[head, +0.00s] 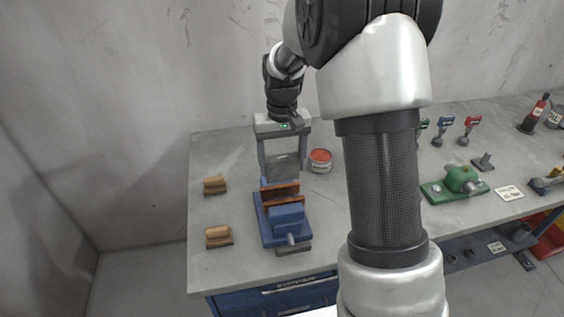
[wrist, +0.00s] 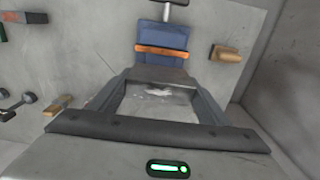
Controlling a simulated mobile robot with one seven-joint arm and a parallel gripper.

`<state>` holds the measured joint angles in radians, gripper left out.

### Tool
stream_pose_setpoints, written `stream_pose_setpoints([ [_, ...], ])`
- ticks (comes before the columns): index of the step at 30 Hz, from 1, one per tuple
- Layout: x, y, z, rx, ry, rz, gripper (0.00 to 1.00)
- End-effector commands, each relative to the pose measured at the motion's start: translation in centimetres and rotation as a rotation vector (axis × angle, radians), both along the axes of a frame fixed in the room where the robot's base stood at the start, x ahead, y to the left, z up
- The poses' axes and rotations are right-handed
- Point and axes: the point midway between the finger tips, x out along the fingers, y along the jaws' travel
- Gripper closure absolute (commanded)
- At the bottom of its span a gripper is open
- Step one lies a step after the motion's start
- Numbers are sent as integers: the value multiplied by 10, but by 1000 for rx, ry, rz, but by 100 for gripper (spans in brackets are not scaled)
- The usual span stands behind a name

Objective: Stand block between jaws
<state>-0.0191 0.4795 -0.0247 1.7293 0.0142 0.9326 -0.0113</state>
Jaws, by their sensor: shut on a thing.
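The blue vise (head: 287,218) stands on the workbench with two orange-brown jaws (head: 281,197) and a gap between them. In the wrist view, the vise (wrist: 165,36) is at the top centre with an orange-brown jaw (wrist: 161,51) facing me. My gripper (head: 282,172) points down just behind the vise. Its two fingers are wide apart and shut on a grey block (head: 283,166). The block (wrist: 158,75) shows as a dark grey band between the fingertips in the wrist view. The block is above or behind the far jaw; its exact height over the bench is unclear.
Two wooden pieces (head: 215,185) (head: 218,236) lie left of the vise. A red-topped tin (head: 320,159) stands close to the right of my gripper. A green machine (head: 458,184) is farther right. The bench (head: 215,270) is bare at the front left.

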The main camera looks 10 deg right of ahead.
Motion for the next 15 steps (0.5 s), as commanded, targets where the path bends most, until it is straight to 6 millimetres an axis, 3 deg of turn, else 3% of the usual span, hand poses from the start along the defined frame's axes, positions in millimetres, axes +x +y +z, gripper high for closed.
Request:
stream_pose_setpoints([
  [15, 1, 0, -23, 0, -4, 0, 92],
])
